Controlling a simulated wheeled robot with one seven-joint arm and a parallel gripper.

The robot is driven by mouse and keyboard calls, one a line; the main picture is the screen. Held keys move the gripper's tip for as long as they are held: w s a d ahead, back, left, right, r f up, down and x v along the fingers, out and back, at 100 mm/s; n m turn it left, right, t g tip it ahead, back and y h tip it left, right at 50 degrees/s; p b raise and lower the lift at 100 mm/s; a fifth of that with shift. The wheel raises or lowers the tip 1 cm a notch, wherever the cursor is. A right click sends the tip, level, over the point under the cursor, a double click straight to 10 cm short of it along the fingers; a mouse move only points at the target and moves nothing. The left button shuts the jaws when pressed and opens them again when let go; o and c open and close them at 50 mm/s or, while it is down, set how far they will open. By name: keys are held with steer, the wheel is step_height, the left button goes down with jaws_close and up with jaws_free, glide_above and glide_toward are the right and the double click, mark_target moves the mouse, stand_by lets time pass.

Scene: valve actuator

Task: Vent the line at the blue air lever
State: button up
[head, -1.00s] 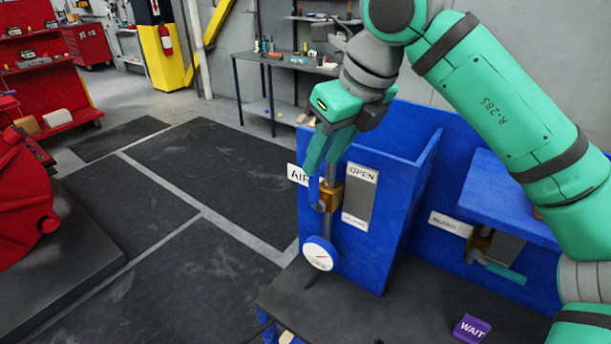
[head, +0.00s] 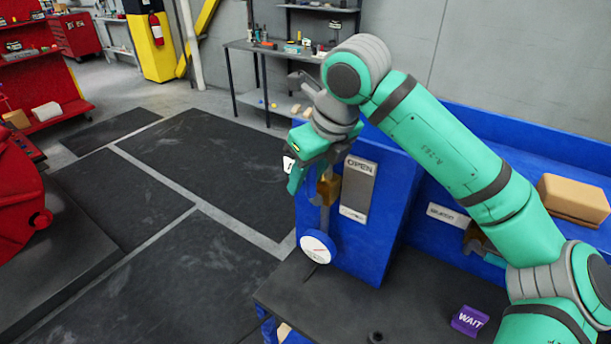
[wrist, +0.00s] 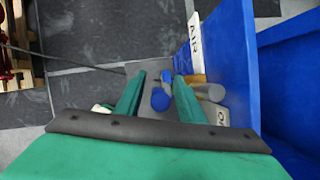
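The blue air lever (wrist: 160,98) shows in the wrist view between the two green fingers of my gripper (wrist: 160,92). The fingers are apart, with a visible gap on the left of the lever; contact on the right is unclear. In the head view my gripper (head: 299,178) is at the brass valve (head: 328,188) on the front of the blue housing, and it hides most of the lever. A white round gauge (head: 317,248) sits below the valve.
The OPEN plate (head: 358,188) is right of the valve on the blue housing (head: 383,200). A purple WAIT block (head: 469,320) stands on the dark bench top (head: 345,310). A tan box (head: 573,200) lies on the blue ledge at right.

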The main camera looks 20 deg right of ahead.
jaws_close()
